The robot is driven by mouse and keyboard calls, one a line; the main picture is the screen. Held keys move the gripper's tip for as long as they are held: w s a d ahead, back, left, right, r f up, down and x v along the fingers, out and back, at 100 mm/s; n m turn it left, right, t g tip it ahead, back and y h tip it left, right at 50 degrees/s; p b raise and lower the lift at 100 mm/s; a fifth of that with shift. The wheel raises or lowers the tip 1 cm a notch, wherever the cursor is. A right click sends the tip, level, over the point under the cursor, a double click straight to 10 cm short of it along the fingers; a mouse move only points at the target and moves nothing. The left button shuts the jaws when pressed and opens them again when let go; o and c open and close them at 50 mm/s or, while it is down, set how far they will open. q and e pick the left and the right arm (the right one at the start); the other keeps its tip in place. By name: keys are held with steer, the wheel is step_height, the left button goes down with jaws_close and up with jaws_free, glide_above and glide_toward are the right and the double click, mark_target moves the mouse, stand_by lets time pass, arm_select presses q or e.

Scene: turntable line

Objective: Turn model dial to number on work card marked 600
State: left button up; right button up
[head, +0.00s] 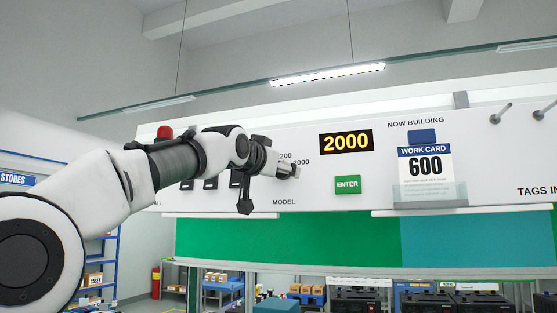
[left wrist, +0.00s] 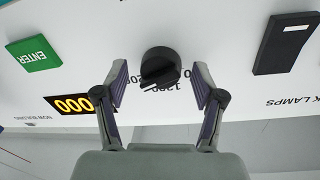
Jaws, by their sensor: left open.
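The black model dial (left wrist: 160,68) is on the white panel in the left wrist view. A white mark on it points to the lower left. My left gripper (left wrist: 160,76) is open, one finger on each side of the dial, with a visible gap to it. In the head view my left gripper (head: 268,188) covers the dial above the word MODEL; only parts of its printed numbers, such as 2000, show. The work card (head: 426,170) reads 600. The display (head: 346,141) reads 2000 in yellow and also shows in part in the left wrist view (left wrist: 72,104). My right gripper is not in view.
A green ENTER button (head: 347,184) is right of the dial, below the display; it is also in the left wrist view (left wrist: 33,54). A black switch (left wrist: 284,43) is on the dial's other side. Pegs (head: 544,110) stick out at the panel's right.

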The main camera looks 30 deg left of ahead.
arm_select(q)
steer(key=shift+a, duration=0.1)
steer(key=shift+c, duration=1.3)
steer(key=shift+s, duration=0.1)
steer(key=c, duration=0.9)
